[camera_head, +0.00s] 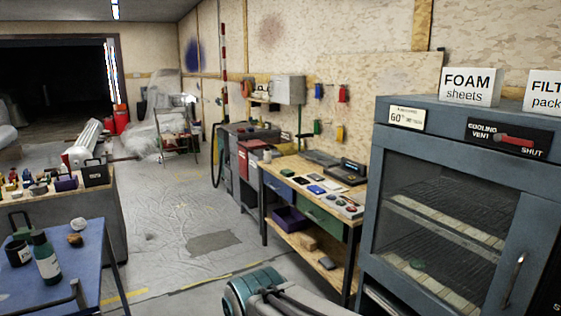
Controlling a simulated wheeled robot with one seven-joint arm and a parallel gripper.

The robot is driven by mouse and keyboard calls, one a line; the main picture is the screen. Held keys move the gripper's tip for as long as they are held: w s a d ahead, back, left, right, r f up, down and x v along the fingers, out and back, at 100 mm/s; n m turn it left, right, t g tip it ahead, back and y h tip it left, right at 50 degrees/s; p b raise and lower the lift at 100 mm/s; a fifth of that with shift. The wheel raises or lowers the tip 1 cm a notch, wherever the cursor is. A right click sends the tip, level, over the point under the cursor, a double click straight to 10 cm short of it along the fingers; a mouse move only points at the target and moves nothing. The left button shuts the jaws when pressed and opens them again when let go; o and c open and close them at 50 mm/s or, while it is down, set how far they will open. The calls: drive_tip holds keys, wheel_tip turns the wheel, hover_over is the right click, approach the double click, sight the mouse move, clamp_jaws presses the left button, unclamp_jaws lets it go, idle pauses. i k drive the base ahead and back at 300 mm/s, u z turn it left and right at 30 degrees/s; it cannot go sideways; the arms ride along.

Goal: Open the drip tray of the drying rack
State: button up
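The drying rack (375,190) is a blue-grey cabinet at the right, cut off by the right and bottom picture edges. Its glazed door looks shut and has a vertical metal handle (515,279). Wire shelves with pale strips show through the glass, and a small green item lies on the lower shelf. A red lever sits on the black "cooling vent" plate (510,139), beside the word "SHUT". I cannot make out the drip tray; the rack's lower part is mostly out of the picture. A teal and grey part of my arm shows at the bottom centre. My gripper is not in view.
A wooden workbench (285,165) with blue and green drawers stands left of the rack. A blue table (75,257) with a bottle (46,258) is at the lower left. Box signs (469,86) stand on the rack. The sheeted floor (180,225) between the tables is clear.

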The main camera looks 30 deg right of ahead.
sight(324, 160)
drive_tip(key=i, duration=2.05)
drive_tip(key=z, duration=0.2)
drive_tip(key=i, duration=1.55)
drive_tip(key=z, duration=1.15)
drive_tip(key=i, duration=1.7)
drive_tip(key=z, duration=0.9)
drive_tip(key=i, duration=0.4)
drive_tip(key=z, duration=0.15)
